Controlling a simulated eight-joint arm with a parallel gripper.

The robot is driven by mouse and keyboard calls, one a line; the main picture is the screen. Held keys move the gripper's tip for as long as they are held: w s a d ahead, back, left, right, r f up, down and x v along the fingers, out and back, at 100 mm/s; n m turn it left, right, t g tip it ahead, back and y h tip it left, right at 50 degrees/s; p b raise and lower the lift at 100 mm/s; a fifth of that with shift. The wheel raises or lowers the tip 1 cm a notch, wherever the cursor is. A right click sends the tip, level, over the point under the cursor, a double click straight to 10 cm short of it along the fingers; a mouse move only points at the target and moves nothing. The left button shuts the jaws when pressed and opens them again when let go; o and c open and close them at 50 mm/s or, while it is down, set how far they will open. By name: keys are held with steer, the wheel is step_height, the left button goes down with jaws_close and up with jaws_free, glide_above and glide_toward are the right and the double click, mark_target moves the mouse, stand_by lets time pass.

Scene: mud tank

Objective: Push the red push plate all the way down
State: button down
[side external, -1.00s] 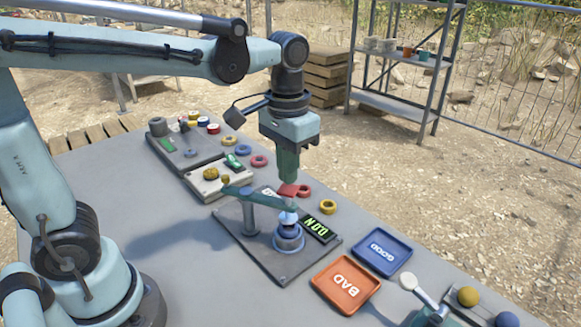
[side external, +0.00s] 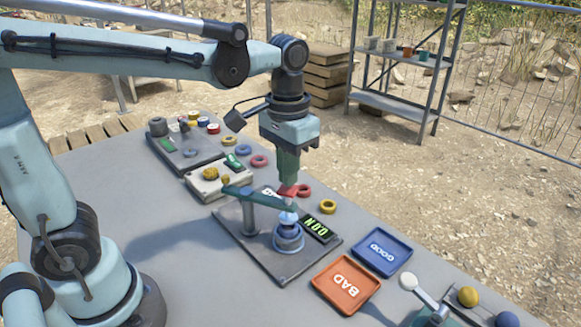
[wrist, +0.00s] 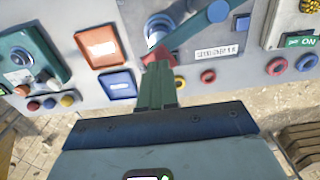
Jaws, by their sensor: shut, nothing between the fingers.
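The red push plate (side external: 285,190) sits at the end of the teal lever arm (side external: 262,197) on the press fixture. In the wrist view its red surface (wrist: 148,59) shows beside my fingertips. My gripper (side external: 288,180) is shut and empty, pointing down at the plate. Its tips overlap the plate in both views; whether they touch it cannot be told for sure. Below the lever, a blue round holder (side external: 288,238) with a pale blue top stands on the grey base plate (side external: 250,255).
An orange BAD tray (side external: 345,286) and a blue GOOD tray (side external: 382,251) lie to the right. Red, yellow and blue rings, including a yellow ring (side external: 327,206), lie along the far table edge. Another fixture (side external: 217,180) stands behind.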

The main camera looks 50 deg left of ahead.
mark_target(283, 188)
steer(key=shift+f, duration=1.75)
stand_by(1.8)
stand_by(1.5)
steer(key=shift+r, duration=4)
steer(key=shift+s+a+f+t, duration=0.25)
steer(key=shift+s+a+t, duration=0.05)
steer(key=s+a+f+t, duration=0.4)
steer(key=f+t, duration=0.2)
steer(key=shift+a+f+t, duration=0.2)
steer(key=shift+f+t, duration=0.1)
